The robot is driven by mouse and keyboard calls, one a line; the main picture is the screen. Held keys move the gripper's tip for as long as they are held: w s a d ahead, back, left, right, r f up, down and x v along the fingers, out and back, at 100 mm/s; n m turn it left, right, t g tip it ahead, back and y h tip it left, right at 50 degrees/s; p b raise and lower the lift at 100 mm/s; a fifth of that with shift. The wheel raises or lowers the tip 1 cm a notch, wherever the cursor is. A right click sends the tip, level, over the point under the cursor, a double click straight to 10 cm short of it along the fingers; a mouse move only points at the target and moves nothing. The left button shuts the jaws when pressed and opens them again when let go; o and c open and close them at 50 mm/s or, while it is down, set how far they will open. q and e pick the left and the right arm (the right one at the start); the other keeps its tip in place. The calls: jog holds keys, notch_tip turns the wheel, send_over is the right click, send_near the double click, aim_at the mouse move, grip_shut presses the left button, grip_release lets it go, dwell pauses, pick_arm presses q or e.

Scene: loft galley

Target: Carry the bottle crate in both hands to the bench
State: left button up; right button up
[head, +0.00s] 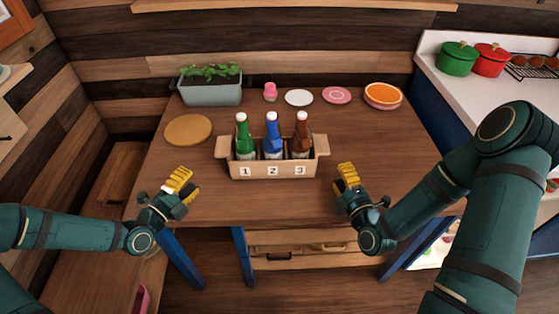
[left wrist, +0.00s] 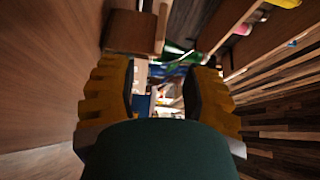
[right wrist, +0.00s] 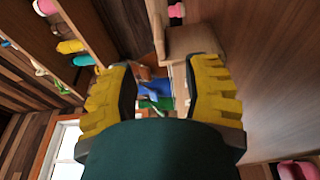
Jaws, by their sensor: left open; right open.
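The bottle crate (head: 252,171) is light wood with a handle at each end and labels 1, 2 and 3. It stands on the wooden table (head: 300,205), holding a green bottle (head: 243,140), a blue bottle (head: 272,142) and a brown bottle (head: 300,140). My left gripper (head: 180,181) is open and empty, left of the crate and apart from it. My right gripper (head: 347,176) is open and empty, just right of the crate and apart from it. The crate's end shows between the fingers in the right wrist view (right wrist: 190,40). A low brown bench-like surface (head: 95,262) is at lower left.
A planter (head: 210,94), a round cork mat (head: 188,130), a pink cup (head: 270,92), small plates (head: 299,97) and an orange dish (head: 383,96) stand behind the crate. The table's front is clear. A white counter with green (head: 457,58) and red (head: 491,60) pots is at right.

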aim_at(220, 147)
pick_arm(q)
jog(key=shift+r, duration=0.1)
pick_arm(e)
jog(key=shift+r, duration=0.1)
pick_arm(q)
jog(key=x, duration=1.4)
pick_arm(e)
jog(key=w, duration=0.4)
jog(key=w+a, duration=0.1)
jog(key=w, duration=0.4)
jog(key=w+a, duration=0.1)
jog(key=w, duration=0.3)
jog(key=shift+w+a, duration=0.25)
jog(key=shift+w, duration=0.1)
pick_arm(q)
jog(key=shift+s, duration=0.1)
grip_shut()
pick_arm(e)
grip_shut()
